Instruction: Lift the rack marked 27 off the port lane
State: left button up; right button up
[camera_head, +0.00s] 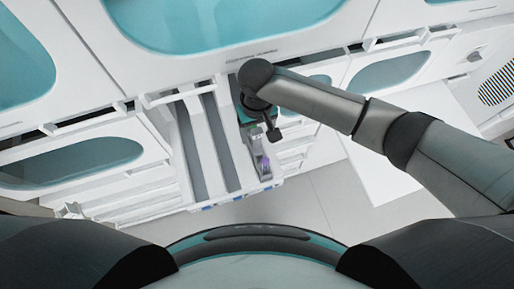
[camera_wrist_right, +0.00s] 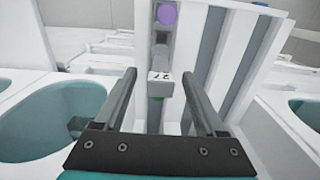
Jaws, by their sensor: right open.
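The rack marked 27 (camera_wrist_right: 161,78) shows its white number label in the right wrist view, between my two fingers. A round purple cap (camera_wrist_right: 166,14) is in the lane beyond it. My right gripper (camera_wrist_right: 160,75) is open, one finger on each side of the rack; I cannot tell whether they touch it. In the head view my right gripper (camera_head: 271,135) hangs over the far part of the narrow lane (camera_head: 277,180), with a purple spot (camera_head: 264,162) below it. The arm hides most of the rack there. My left gripper is out of view.
Long grey lanes (camera_head: 222,140) with white walls run to the left of the right gripper. White machine housings with teal windows (camera_head: 210,22) stand along the back. Open floor (camera_head: 290,215) is at the front right. A white panel (camera_head: 380,175) lies under my right arm.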

aim_at(257, 149)
jog(key=shift+f, duration=1.55)
jog(key=shift+c, duration=0.2)
grip_shut()
